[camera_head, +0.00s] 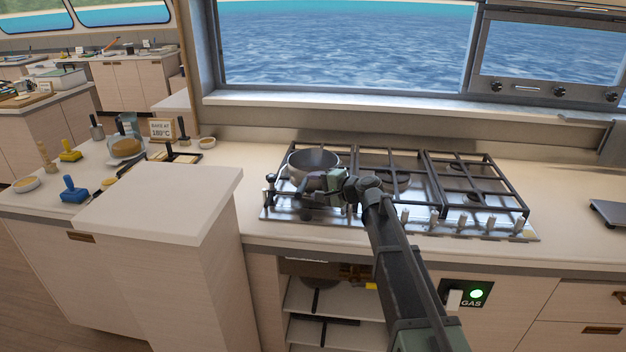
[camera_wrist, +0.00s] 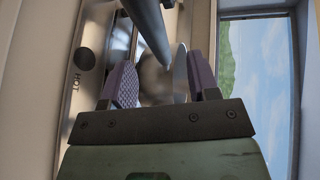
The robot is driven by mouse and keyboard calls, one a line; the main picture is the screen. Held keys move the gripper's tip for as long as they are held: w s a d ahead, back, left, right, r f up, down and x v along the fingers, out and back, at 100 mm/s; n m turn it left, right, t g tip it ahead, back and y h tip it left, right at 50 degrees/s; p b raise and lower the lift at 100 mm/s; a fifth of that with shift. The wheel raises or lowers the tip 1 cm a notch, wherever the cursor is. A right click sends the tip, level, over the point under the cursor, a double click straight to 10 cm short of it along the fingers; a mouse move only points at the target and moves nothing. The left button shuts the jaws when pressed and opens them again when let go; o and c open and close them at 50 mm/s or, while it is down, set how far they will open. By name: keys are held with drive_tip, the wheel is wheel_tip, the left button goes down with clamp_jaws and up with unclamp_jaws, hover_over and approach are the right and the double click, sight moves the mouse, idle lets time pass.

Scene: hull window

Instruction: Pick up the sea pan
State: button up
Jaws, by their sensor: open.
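A grey metal pan (camera_head: 313,160) sits upright on the left burner of the gas stove. My gripper (camera_head: 292,191) is at the pan's near side, low over the stove's front left, and partly covers it. In the wrist view, my gripper's purple fingers (camera_wrist: 160,68) are apart. A smooth grey bar (camera_wrist: 150,30), which looks like the pan's handle, slants in from the top and ends between the fingertips as seen. A thin curved grey edge shows beside the right finger. I cannot tell whether either finger touches the bar.
Black grates (camera_head: 470,183) cover the stove, and knobs (camera_head: 434,219) line its front edge. A white-topped cabinet (camera_head: 165,195) stands close on the left. A dark flat device (camera_head: 609,213) lies on the right counter. Shelves with dark pans are below the stove.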

sight(307, 185)
drive_tip(key=b+x, duration=0.1)
drive_tip(key=x, duration=0.4)
drive_tip(key=shift+f, duration=0.15)
clamp_jaws()
